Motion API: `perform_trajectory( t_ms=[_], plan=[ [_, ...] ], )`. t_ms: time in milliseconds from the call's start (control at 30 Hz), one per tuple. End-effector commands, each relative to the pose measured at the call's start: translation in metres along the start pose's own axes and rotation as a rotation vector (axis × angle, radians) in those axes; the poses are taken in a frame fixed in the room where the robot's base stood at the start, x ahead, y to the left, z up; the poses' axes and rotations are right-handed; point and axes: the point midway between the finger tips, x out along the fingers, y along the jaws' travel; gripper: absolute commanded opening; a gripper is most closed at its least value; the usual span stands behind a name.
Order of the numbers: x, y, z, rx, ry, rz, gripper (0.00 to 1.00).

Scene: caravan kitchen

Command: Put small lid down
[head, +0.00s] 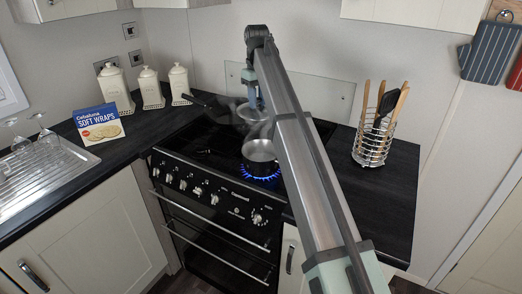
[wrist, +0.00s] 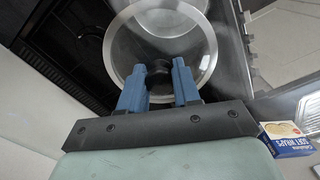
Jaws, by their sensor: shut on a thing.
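The small lid (wrist: 206,66) is round clear glass with a steel rim and a black knob. In the wrist view, the blue fingers of my gripper (wrist: 158,70) are shut on the knob. In the head view, my gripper (head: 255,97) holds the lid (head: 251,115) in the air above the hob, over and slightly left of a small steel pot (head: 260,151). The pot sits on a lit burner with a blue flame. My arm hides part of the hob on the right.
A dark pan handle (head: 205,102) shows at the back of the black cooker (head: 215,185). A utensil holder (head: 371,150) stands on the right counter. A soft wraps box (head: 99,124) and several cream canisters (head: 150,88) stand on the left counter, beside the sink drainer (head: 45,180).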

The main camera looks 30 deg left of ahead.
Motion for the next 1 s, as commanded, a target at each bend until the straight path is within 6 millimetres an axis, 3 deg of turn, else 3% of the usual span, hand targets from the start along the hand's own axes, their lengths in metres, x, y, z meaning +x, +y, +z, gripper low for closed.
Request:
perform_trajectory(
  t_ms=[33, 200, 400, 633, 1000],
  plan=[
    [0.002, -0.009, 0.021, 0.038, 0.002, 0.000, 0.00],
    [0.011, -0.026, 0.055, 0.222, 0.001, 0.000, 0.00],
    [0.011, -0.028, 0.058, 0.396, 0.001, 0.001, 0.00],
    [0.016, -0.028, 0.058, 0.465, 0.000, 0.001, 0.00],
    [0.068, -0.028, 0.059, 0.466, -0.001, 0.001, 0.00]
  ],
)
